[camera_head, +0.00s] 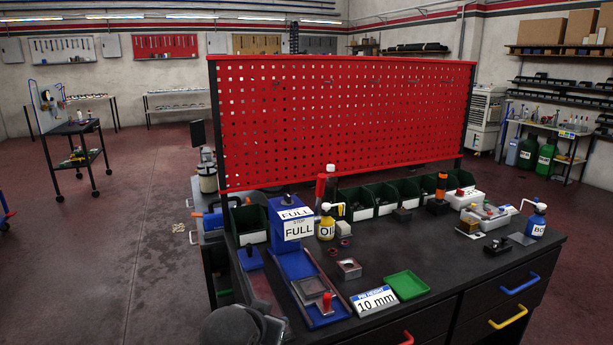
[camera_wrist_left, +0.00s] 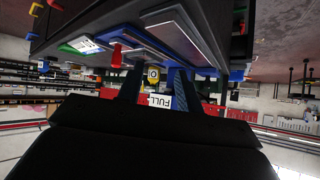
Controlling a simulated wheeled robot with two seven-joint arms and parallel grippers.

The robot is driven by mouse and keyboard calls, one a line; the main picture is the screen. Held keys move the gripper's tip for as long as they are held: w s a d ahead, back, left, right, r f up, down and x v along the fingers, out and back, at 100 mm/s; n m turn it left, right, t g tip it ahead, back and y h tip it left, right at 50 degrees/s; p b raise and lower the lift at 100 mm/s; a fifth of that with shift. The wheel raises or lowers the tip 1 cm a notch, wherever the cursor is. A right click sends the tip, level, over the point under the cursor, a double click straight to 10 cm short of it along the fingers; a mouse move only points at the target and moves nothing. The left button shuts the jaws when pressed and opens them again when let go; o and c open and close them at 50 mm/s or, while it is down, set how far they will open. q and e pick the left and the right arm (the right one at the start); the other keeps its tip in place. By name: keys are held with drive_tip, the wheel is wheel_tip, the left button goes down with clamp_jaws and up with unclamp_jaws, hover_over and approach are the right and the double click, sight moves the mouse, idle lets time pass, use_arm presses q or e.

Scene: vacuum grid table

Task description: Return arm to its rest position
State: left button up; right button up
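My left arm (camera_head: 238,326) shows as a dark grey rounded part at the bottom of the head view, at the front left edge of the workbench (camera_head: 460,270). My left gripper (camera_wrist_left: 155,75) shows in the left wrist view, which is upside down. Its two dark fingers are apart, with nothing held between them. My right gripper is in neither view.
Close to my left arm is a blue tray (camera_head: 290,262) with a metal frame and a red peg. A "10 mm" sign (camera_head: 374,300) and a green tray (camera_head: 406,285) lie right of it. A red perforated panel (camera_head: 340,115) stands behind. Open floor (camera_head: 130,250) lies left.

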use_arm(q)
drive_tip(key=s+a+f+n+g+y, duration=0.1)
drive_tip(key=s+a+f+g, duration=0.15)
drive_tip(key=s+f, duration=0.65)
drive_tip(key=s+a+f+n+g, duration=0.1)
drive_tip(key=s+a+f+g, duration=0.15)
drive_tip(key=s+f, duration=0.7)
drive_tip(key=s+a+f+g+b, duration=0.1)
drive_tip(key=s+f+g, duration=0.1)
drive_tip(key=s+f, duration=1)
drive_tip(key=shift+s+f+g, duration=0.35)
drive_tip(key=shift+s+g, duration=0.05)
drive_tip(key=shift+s, duration=0.15)
